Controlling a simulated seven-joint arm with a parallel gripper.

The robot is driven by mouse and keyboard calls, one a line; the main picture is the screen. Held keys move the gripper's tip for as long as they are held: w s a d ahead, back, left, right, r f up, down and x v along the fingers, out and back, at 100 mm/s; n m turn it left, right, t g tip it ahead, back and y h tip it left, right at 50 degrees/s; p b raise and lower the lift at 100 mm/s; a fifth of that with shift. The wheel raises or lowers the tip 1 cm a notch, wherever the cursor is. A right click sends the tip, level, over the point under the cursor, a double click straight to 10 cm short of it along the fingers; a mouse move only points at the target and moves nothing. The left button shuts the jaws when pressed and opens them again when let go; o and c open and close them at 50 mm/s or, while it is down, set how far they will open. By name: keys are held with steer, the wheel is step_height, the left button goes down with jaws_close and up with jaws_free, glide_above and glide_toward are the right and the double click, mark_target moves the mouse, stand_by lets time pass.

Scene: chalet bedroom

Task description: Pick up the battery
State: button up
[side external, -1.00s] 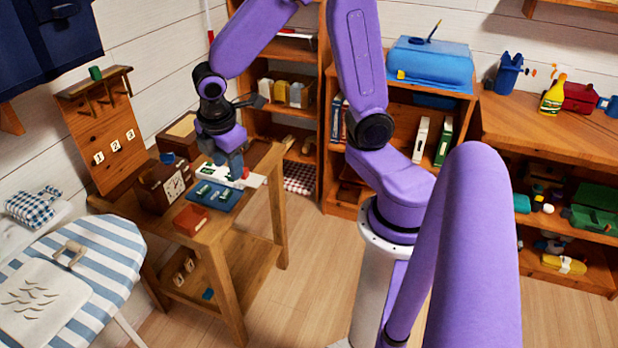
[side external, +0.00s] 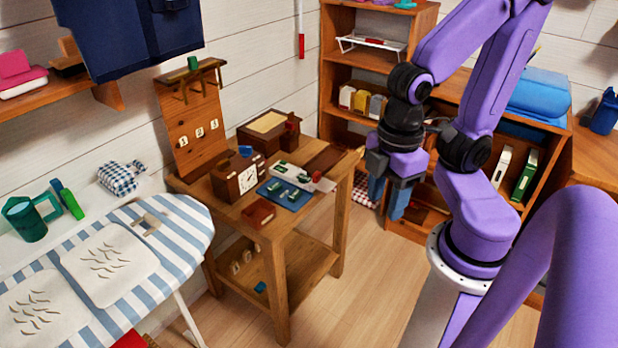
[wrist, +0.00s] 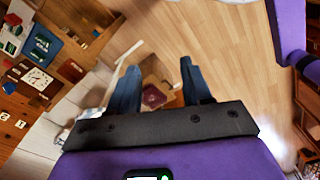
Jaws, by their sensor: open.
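Small green-and-white pieces (side external: 283,187) lie on a blue mat (side external: 290,202) on the wooden table. They look like batteries, but are too small to be sure. The blue mat also shows at the upper left of the wrist view (wrist: 41,46). My gripper (side external: 388,200) hangs right of the table, clear of its edge, fingers down. In the wrist view my gripper (wrist: 158,76) is open, its blue fingers apart and holding nothing. A brown box with a dark red item (wrist: 153,97) shows beyond them.
A clock (side external: 244,180), a dark red box (side external: 258,214) and a wooden box (side external: 267,130) crowd the table (side external: 222,212). A striped ironing board (side external: 185,250) stands at left. Shelves (side external: 345,68) stand behind. The floor (side external: 355,275) right of the table is clear.

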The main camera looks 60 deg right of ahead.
steer(key=w+d+f+n+t+h, duration=0.1)
steer(key=w+d+f, duration=0.1)
steer(key=w, duration=0.8)
steer(key=w+d+f+n+h, duration=0.1)
steer(key=w+d+h, duration=0.1)
steer(key=w, duration=0.8)
steer(key=n+g+h, duration=0.1)
steer(key=n+h, duration=0.1)
steer(key=n, duration=0.1)
glide_toward(316, 174)
steer(key=x, duration=0.4)
steer(key=shift+s, duration=0.15)
steer(key=shift+w+x, duration=0.2)
steer(key=shift+x, duration=2.45)
